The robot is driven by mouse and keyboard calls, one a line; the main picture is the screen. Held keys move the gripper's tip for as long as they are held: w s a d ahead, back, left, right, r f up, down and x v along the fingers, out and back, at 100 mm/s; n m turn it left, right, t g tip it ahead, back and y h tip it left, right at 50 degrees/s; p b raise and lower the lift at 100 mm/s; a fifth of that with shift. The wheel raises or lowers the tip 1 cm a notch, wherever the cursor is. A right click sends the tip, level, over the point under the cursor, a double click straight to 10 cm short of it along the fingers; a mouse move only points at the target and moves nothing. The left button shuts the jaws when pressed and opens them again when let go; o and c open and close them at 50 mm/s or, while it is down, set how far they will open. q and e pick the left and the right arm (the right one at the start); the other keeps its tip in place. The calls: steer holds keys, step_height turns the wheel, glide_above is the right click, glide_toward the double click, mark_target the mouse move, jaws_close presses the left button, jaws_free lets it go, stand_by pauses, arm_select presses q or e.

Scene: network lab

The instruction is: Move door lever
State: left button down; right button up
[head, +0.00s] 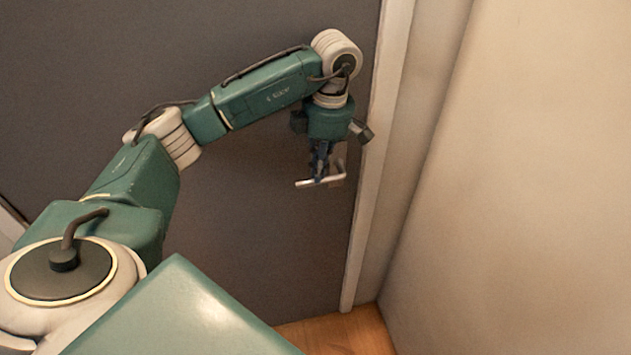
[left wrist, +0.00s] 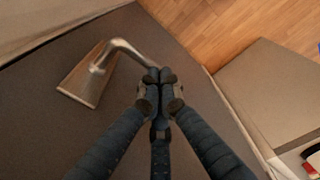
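The door lever (head: 308,183) is a pale metal handle on the dark grey door (head: 260,230), near the door's right edge. In the left wrist view the bent lever (left wrist: 125,46) runs from its square plate (left wrist: 84,82) toward my fingertips, which hide its far part. My left gripper (head: 319,178) points down at the lever from above. In the left wrist view my left gripper (left wrist: 160,75) has its fingertips close together at the lever. They look in contact with it; whether it lies between the fingers is hidden. My right gripper is not in view.
A light door frame (head: 375,185) stands just right of the lever. A beige wall (head: 530,190) is further right. Wooden floor (head: 335,335) shows at the bottom. A grey box-like surface (left wrist: 270,90) is at the right in the left wrist view.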

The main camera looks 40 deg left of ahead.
mark_target(332, 178)
arm_select(q)
step_height(332, 178, down, 3)
steer(key=shift+f+b, duration=0.2)
steer(key=shift+b, duration=0.9)
steer(key=shift+w, duration=0.1)
steer(key=shift+w+d+r, duration=0.1)
steer(key=shift+d+r, duration=0.15)
steer(key=shift+w+d+r+p, duration=0.45)
steer(key=shift+w+d+p, duration=0.1)
steer(key=shift+d, duration=0.5)
step_height(332, 178, up, 12)
steer(key=shift+w+d, duration=0.3)
steer(key=shift+d, duration=0.1)
